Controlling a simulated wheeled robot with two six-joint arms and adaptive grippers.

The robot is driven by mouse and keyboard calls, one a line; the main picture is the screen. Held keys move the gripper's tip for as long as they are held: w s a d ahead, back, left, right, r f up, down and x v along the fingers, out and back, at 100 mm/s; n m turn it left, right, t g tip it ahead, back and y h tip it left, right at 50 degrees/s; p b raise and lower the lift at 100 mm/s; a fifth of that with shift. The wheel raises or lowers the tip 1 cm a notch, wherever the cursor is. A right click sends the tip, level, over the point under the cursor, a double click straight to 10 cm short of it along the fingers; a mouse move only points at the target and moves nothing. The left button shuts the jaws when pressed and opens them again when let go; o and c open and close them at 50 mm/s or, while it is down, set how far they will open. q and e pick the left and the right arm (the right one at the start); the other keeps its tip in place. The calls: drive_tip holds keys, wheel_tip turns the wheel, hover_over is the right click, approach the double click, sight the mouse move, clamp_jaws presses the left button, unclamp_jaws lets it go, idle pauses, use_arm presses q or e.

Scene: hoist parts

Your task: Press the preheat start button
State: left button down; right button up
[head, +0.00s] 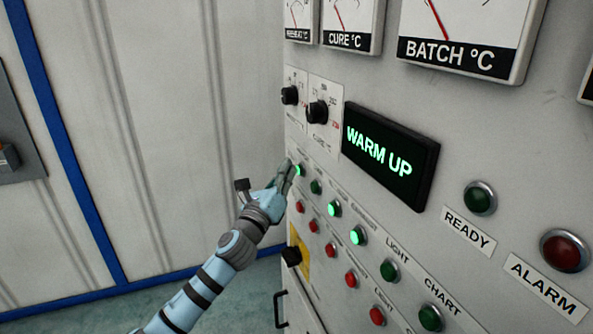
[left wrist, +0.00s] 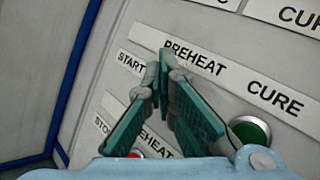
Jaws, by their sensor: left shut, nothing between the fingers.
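The control panel (head: 470,140) stands to the right in the head view. My left gripper (head: 290,166) is at the far left end of its upper button row, fingers shut and empty. The preheat start button (head: 298,171) glows green right beside the fingertips; whether they touch cannot be told. In the left wrist view the shut fingers (left wrist: 160,66) reach between the START label (left wrist: 131,62) and the PREHEAT label (left wrist: 194,57), and hide the button. My right gripper is not in view.
The unlit green cure button (left wrist: 250,131) is right of the fingers; a red stop-row button (left wrist: 135,154) is below. A display (head: 390,155) reads WARM UP. Black knobs (head: 317,111) sit above the buttons. Two other upper-row buttons glow green. A wall (head: 150,130) is at left.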

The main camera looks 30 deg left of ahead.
use_arm(q)
drive_tip(key=shift+s+a+b, duration=0.35)
drive_tip(key=shift+s, duration=0.2)
drive_tip(key=s+a+b, duration=0.1)
drive_tip(key=s+b, duration=0.1)
drive_tip(key=b, duration=0.1)
drive_tip(key=s+a+b, duration=0.1)
drive_tip(key=s+b, duration=0.1)
drive_tip(key=shift+s+a, duration=0.1)
drive_tip(key=shift+a, duration=0.25)
idle(0.4)
